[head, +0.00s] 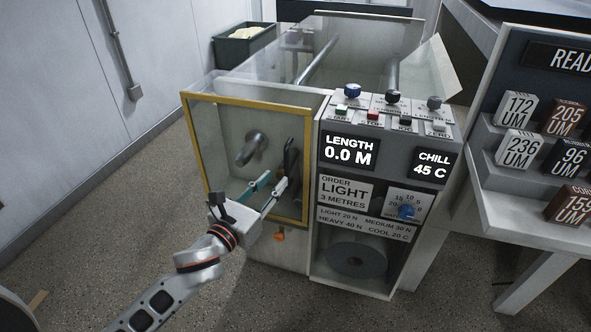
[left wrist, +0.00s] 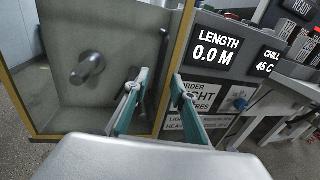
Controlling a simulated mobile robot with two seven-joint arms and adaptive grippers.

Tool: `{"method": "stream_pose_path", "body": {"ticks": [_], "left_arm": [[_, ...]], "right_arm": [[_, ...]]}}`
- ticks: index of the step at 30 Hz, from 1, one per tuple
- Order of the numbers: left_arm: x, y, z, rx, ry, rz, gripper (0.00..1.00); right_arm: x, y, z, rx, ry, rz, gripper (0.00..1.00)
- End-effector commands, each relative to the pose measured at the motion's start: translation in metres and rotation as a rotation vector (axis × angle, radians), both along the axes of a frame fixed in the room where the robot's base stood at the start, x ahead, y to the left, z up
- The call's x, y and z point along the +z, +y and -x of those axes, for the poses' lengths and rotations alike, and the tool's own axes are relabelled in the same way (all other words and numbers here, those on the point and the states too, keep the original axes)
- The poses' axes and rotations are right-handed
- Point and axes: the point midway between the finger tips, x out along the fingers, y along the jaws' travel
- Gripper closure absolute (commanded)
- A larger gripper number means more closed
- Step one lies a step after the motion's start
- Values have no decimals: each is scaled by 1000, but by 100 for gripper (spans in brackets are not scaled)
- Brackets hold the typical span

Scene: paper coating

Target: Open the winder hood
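The winder hood (head: 252,105) is a clear panel with a yellow frame on the left front of the machine, and it appears closed. A dark upright handle (head: 290,158) shows near its right edge. In the left wrist view the hood's yellow frame (left wrist: 178,45) runs down behind the fingers. My left gripper (head: 278,177) is in front of the hood's lower right part, just below the handle. Its two teal-and-grey fingers (left wrist: 156,82) are apart with nothing visibly held between them. Contact with the handle cannot be told. My right gripper is not in view.
Right of the hood is a control panel (head: 347,150) with knobs and buttons on top and a blue dial (head: 406,212). An orange part (head: 280,236) sits below the hood. A rack of labelled blocks (head: 517,147) stands at the right. The floor (head: 150,200) at left is clear.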

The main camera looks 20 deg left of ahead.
Motion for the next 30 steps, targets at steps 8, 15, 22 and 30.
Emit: {"method": "stream_pose_path", "body": {"ticks": [8, 15, 22, 30], "left_arm": [[0, -9, -36, 0, -1, 2, 75], [-1, -16, -65, 0, 1, 3, 75], [0, -18, -74, -1, 1, 2, 75], [0, -18, -74, -1, 1, 2, 98]], "right_arm": [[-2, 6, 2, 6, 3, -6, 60], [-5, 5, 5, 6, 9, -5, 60], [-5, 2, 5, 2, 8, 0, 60], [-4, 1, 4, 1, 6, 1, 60]]}}
